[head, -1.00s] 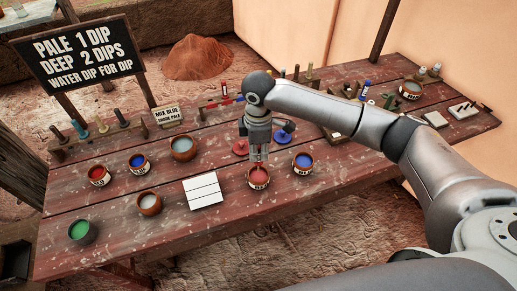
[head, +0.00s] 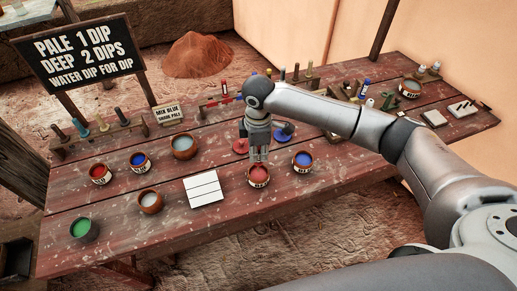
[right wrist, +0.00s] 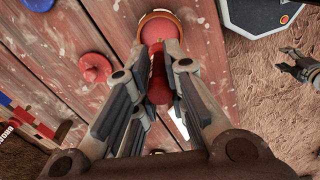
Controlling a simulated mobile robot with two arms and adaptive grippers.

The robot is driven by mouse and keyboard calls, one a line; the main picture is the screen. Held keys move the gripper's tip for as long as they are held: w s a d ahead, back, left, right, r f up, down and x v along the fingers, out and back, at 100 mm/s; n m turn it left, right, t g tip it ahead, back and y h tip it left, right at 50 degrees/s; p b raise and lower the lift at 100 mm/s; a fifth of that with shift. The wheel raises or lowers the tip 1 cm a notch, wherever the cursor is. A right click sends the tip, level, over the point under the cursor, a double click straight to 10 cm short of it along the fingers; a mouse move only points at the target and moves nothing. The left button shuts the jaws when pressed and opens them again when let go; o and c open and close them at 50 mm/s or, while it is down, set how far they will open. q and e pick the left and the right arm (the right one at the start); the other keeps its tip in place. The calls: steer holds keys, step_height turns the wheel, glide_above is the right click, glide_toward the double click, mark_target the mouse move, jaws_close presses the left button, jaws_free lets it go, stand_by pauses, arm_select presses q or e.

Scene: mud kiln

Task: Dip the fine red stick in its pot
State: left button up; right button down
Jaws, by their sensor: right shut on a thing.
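My right gripper (head: 259,157) is over the near edge of the table, directly above a small red-filled pot (head: 259,175). In the right wrist view its fingers (right wrist: 160,75) are shut on a red stick (right wrist: 158,85), which points toward the red pot (right wrist: 158,24). The stick's far end lies over the pot's opening. I cannot tell whether it touches the paint. My left gripper (right wrist: 300,68), dark, shows at the right edge of the right wrist view, away from the table, with its fingers apart.
A blue pot (head: 302,161) stands just right of the red pot, and a white tile (head: 204,190) lies to its left. A red round piece (head: 240,146) and a blue one (head: 284,133) lie behind.

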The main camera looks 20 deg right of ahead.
steer(key=shift+f, duration=1.25)
steer(key=shift+p, duration=0.3)
steer(key=shift+r, duration=0.15)
stand_by(0.6)
step_height(320, 180, up, 7)
steer(key=p, duration=0.8)
stand_by(0.5)
